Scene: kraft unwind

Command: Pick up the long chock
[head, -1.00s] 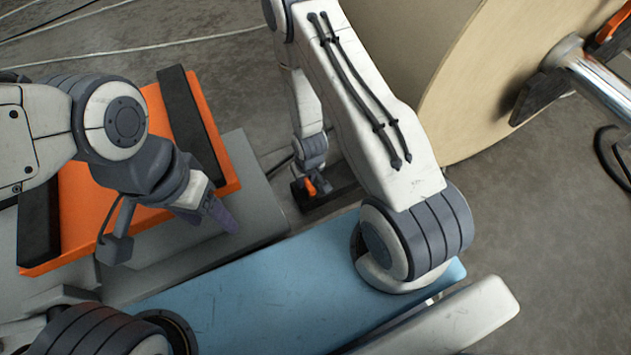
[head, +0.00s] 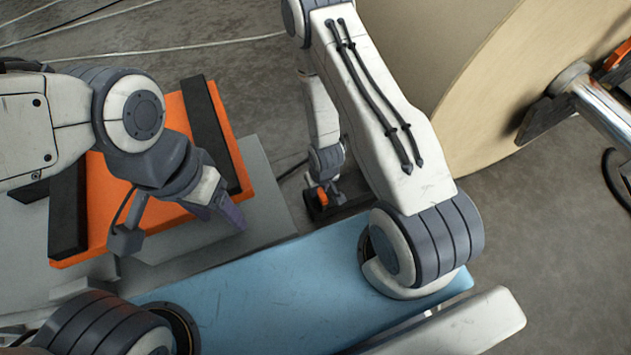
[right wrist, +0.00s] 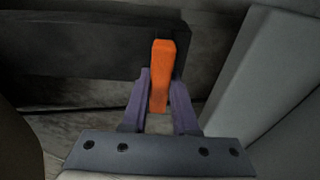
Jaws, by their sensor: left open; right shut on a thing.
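The long chock (right wrist: 90,45) is a dark bar with an orange grip (right wrist: 162,75) at its right end in the right wrist view. The purple fingers of my right gripper (right wrist: 160,102) are shut on that grip. In the head view, the orange grip (head: 321,197) and part of the dark bar (head: 350,198) show low beside the big roll, partly hidden by my right arm. I cannot tell whether the chock touches the floor. My left gripper (head: 226,213) is open and empty near the right edge of the orange-topped platform.
The big tan roll (head: 480,60) on a metal shaft (head: 605,120) stands at the upper right. An orange platform (head: 110,200) with dark bars lies at left on a grey base (head: 265,195). Pale cables (head: 170,45) cross the floor. Floor is bare at lower right.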

